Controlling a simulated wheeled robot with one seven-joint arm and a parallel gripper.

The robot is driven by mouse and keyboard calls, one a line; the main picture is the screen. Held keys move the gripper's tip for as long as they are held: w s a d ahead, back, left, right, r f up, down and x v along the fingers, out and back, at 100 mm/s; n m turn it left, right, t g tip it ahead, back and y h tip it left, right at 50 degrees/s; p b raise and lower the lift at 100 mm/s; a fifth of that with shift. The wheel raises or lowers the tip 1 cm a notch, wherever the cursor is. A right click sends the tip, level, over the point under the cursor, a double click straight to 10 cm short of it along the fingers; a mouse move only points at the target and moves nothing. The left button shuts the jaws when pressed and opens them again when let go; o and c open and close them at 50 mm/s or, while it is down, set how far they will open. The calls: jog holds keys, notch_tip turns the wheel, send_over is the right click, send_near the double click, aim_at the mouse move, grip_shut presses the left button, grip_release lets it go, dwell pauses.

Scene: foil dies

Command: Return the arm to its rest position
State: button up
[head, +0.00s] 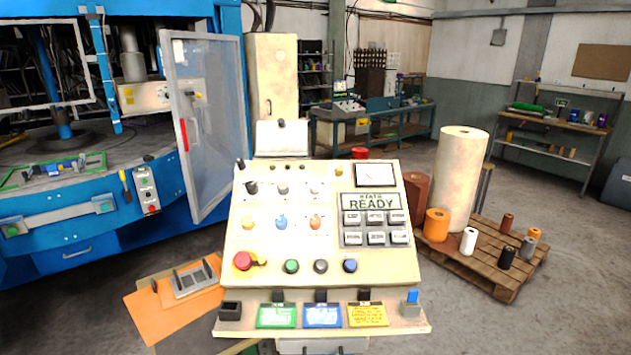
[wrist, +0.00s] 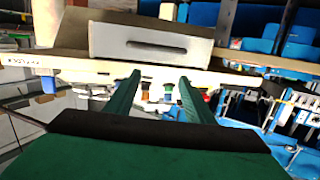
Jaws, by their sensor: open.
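My gripper (wrist: 160,78) shows in the wrist view as two dark green fingers, apart, with nothing between them. Past the fingertips are a pale panel edge (wrist: 100,66) and small coloured knobs (wrist: 168,90); I cannot tell the distance to them. The arm and gripper do not show in the head view.
A blue machine (head: 70,225) with an open clear door (head: 205,125) stands at left. A wooden pallet (head: 490,262) with a large pale roll (head: 458,180) and smaller rolls is at right. Orange sheets (head: 170,322) lie at lower left.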

jog(key=s+f+m+h, duration=0.1)
jog(key=s+f, duration=0.2)
jog(key=s, duration=0.4)
jog(key=s+a+f+m+h, duration=0.1)
jog(key=s+f, duration=0.2)
jog(key=s, duration=0.3)
jog(key=s+f+m+h, duration=0.1)
jog(key=s+f, duration=0.1)
jog(key=s, duration=0.5)
jog(key=s+r, duration=0.2)
jog(key=s, duration=0.7)
jog(key=s+a+r+n, duration=0.1)
jog(key=s+r, duration=0.2)
jog(key=s, duration=0.6)
jog(key=shift+s+g, duration=0.25)
jog(key=shift+g, duration=0.15)
jog(key=shift+s, duration=0.1)
jog(key=c, duration=0.4)
jog(key=shift+c, duration=0.3)
